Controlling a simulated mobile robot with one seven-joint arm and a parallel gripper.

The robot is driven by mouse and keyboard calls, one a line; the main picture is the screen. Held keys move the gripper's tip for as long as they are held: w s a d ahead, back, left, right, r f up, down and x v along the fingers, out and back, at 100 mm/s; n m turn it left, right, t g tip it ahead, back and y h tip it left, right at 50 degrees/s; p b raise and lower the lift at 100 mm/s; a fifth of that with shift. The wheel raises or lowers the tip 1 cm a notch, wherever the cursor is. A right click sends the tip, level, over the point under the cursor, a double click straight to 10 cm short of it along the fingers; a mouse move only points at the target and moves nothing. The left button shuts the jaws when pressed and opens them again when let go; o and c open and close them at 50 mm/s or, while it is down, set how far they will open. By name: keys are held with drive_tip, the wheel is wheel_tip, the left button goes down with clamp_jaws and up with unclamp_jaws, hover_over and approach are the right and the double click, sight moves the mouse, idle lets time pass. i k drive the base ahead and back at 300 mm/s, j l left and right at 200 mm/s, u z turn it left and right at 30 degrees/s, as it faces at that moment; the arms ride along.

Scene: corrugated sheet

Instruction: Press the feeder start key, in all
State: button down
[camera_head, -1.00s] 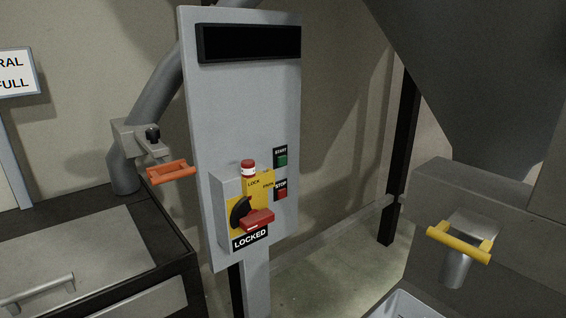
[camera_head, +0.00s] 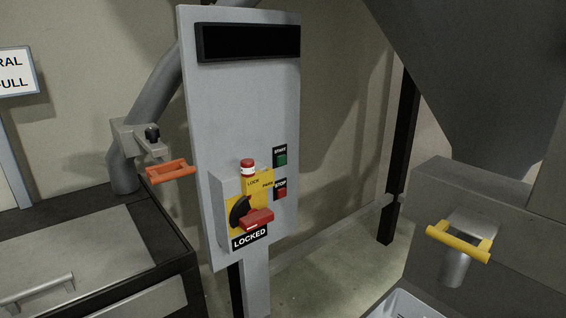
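A grey control panel (camera_head: 230,110) stands upright on a post in the middle of the head view. The green start key (camera_head: 281,159) sits on its right side under a small START label. A red stop key (camera_head: 281,193) with a STOP label is just below it. Left of these, a yellow switch box carries a black rotary switch (camera_head: 239,211), a red block (camera_head: 257,218), a red-topped knob (camera_head: 247,167) and a LOCKED sign (camera_head: 250,238). The display (camera_head: 250,42) at the panel's top is dark. My gripper is not in view.
A dark-framed bench (camera_head: 90,250) with a grey top is at left. An orange handle (camera_head: 171,171) on a pipe bracket juts out left of the panel. A yellow handle (camera_head: 459,243) is at right, under a grey hopper (camera_head: 470,70). Open floor lies between panel and hopper.

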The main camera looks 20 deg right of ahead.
sight(281, 160)
drive_tip(key=i+j+z, duration=0.15)
drive_tip(key=z, duration=0.3)
drive_tip(key=i+j+z, duration=0.25)
drive_tip(key=z, duration=0.15)
drive_tip(key=i, duration=0.05)
